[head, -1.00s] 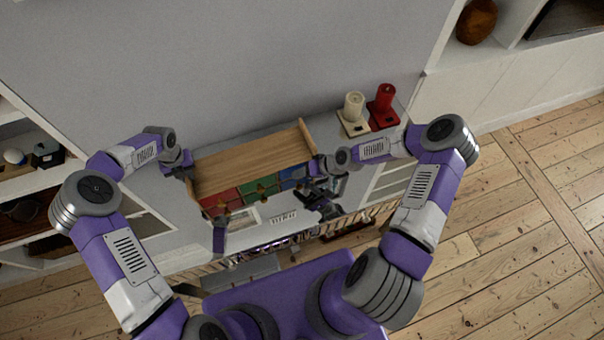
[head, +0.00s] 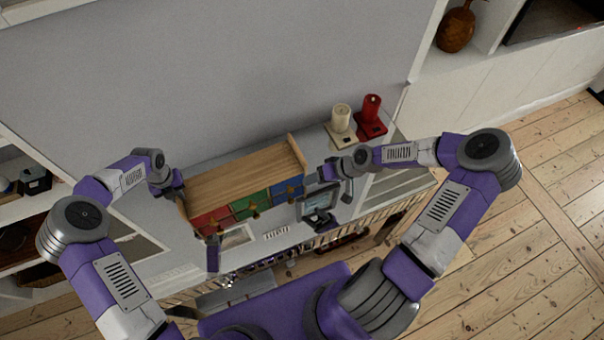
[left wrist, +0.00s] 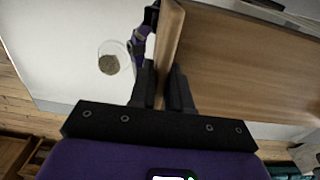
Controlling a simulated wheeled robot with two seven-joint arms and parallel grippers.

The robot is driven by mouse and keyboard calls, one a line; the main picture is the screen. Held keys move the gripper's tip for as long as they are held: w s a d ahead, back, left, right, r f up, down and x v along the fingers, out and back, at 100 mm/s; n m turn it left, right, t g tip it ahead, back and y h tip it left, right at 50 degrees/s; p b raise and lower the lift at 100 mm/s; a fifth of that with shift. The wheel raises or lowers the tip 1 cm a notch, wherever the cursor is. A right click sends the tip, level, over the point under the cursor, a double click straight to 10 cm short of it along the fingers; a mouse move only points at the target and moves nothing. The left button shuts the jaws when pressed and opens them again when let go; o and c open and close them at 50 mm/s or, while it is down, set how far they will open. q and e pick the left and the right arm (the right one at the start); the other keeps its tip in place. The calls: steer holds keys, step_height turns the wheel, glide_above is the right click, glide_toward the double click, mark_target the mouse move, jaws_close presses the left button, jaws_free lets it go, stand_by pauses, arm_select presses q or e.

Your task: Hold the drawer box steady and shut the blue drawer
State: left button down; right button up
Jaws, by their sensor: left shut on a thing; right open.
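The drawer box (head: 245,178) has a wooden top with raised ends and stands on the white surface in the head view. Its front shows red (head: 210,219), green (head: 250,204) and blue (head: 286,190) drawers. The blue drawer's front looks about in line with the others; a small gap cannot be told. My left gripper (head: 181,193) is shut on the box's left end panel, which shows between its fingers in the left wrist view (left wrist: 166,60). My right gripper (head: 318,177) is open and empty, just right of the box's blue end; its fingertips are small.
A dark screen-like object (head: 319,201) is close below my right gripper. The wall is right behind the box.

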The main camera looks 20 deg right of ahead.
arm_select(q)
steer(key=c, duration=1)
jaws_free()
